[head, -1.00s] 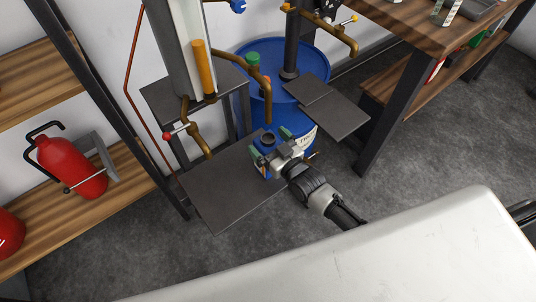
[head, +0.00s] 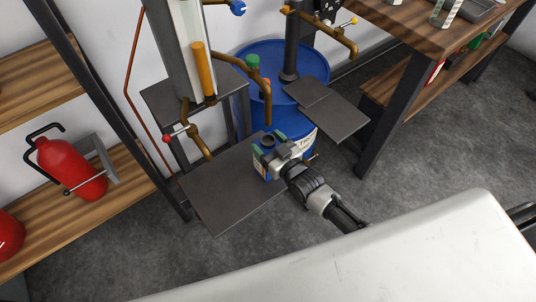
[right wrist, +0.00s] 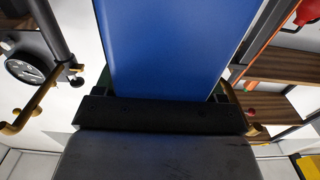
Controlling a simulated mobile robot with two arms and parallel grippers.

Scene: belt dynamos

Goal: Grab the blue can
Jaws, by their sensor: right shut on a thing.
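The blue can (head: 261,161) stands at the right edge of a dark metal plate (head: 222,196) in the head view, with a dark round cap on top. My right gripper (head: 268,152) is shut on the can, its fingers on either side of it. In the right wrist view the can's blue face (right wrist: 175,50) fills the upper middle, directly in front of the gripper's dark palm. The gripper hides part of the can. My left gripper is not in view.
A large blue drum (head: 290,80) stands behind the can, with brass pipes and taps above. A second dark plate (head: 335,118) lies to the right. A wooden workbench (head: 420,28) is at upper right, and a shelf with a red extinguisher (head: 75,168) at left.

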